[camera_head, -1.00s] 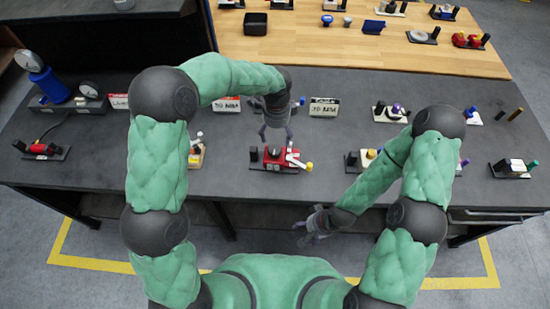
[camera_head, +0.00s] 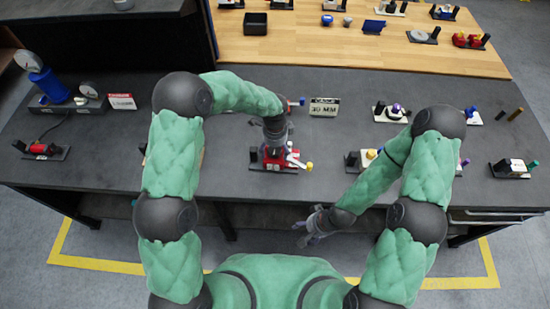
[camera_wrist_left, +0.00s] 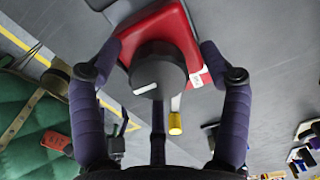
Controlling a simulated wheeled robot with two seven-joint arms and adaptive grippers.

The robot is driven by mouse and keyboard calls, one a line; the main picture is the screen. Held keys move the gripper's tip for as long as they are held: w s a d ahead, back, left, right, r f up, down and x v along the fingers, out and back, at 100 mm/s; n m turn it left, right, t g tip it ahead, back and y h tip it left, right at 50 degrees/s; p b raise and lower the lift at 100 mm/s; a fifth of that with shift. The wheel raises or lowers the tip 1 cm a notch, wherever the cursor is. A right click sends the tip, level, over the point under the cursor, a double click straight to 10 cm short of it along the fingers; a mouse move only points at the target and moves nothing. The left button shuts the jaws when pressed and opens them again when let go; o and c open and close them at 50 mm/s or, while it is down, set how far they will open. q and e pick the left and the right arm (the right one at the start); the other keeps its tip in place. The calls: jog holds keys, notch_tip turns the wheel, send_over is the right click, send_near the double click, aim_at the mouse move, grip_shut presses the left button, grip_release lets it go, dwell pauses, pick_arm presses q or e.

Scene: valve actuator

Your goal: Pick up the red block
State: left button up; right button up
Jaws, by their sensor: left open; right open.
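The red block (camera_head: 281,162) sits on a small dark base on the dark table in the head view. A black knob and a white lever with a yellow tip (camera_head: 309,167) are on it. My left gripper (camera_head: 275,150) is right over the block and partly hides it. In the left wrist view the red block (camera_wrist_left: 170,28) lies between the open fingers of my left gripper (camera_wrist_left: 155,60), with the round black knob (camera_wrist_left: 157,70) in front of it. I cannot tell whether the fingers touch it. My right gripper (camera_head: 310,235) is open and empty off the table's front edge.
A valve with a yellow part (camera_head: 367,157) stands to the right, near my right forearm. A blue cylinder with gauges (camera_head: 50,85) is at the far left. The table's front edge is close by.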

pick_arm(q)
jog(key=shift+r, duration=0.1)
grip_shut()
jog(key=shift+r, duration=0.1)
notch_tip(320, 180, up, 9)
jog(key=shift+f, duration=0.1)
notch_tip(320, 180, down, 6)
jog(key=shift+a+f, duration=0.1)
jog(key=shift+f, duration=0.1)
dwell(0.3)
